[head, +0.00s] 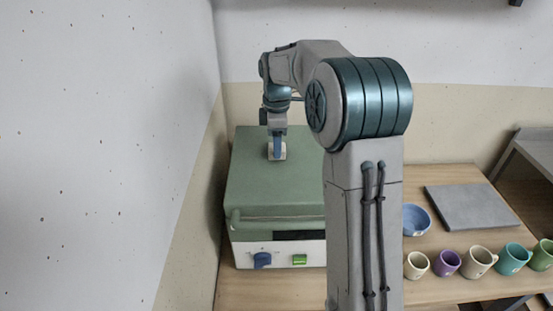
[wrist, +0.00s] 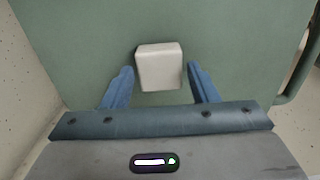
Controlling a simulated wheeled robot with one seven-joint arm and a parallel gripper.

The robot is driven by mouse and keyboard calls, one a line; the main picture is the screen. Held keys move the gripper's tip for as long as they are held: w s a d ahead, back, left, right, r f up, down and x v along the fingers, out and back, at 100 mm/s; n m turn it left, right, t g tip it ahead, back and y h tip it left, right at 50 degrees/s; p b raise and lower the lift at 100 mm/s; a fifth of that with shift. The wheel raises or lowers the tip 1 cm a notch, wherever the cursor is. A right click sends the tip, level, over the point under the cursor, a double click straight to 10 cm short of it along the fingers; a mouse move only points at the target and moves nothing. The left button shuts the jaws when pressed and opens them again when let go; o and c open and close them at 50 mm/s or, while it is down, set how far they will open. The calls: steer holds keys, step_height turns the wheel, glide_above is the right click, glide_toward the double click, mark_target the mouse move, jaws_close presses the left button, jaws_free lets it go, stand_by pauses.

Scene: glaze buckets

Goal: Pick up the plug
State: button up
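The plug looks like a small off-white block (wrist: 159,68) on the green lid of a kiln-like box. In the head view a pale bit of the plug (head: 283,151) shows around my finger. My gripper (head: 277,156) is above the lid, pointing down at the plug. In the wrist view the two blue fingers of my gripper (wrist: 160,74) are apart, one on each side of the plug. A gap shows between each finger and the plug. I cannot tell how far down the fingertips reach beside it.
The green box (head: 252,185) has a white front panel with a blue knob (head: 262,260) and a green switch (head: 300,259). A wall stands close on the left. On the wooden table at right are a blue bowl (head: 416,219), a grey slab (head: 469,207) and several mugs (head: 480,262).

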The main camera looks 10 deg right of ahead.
steer(key=c, duration=0.9)
steer(key=shift+r, duration=0.1)
step_height(320, 180, up, 10)
steer(key=shift+b, duration=0.35)
step_height(320, 180, up, 8)
steer(key=p, duration=0.8)
steer(key=shift+r, duration=0.15)
stand_by(0.4)
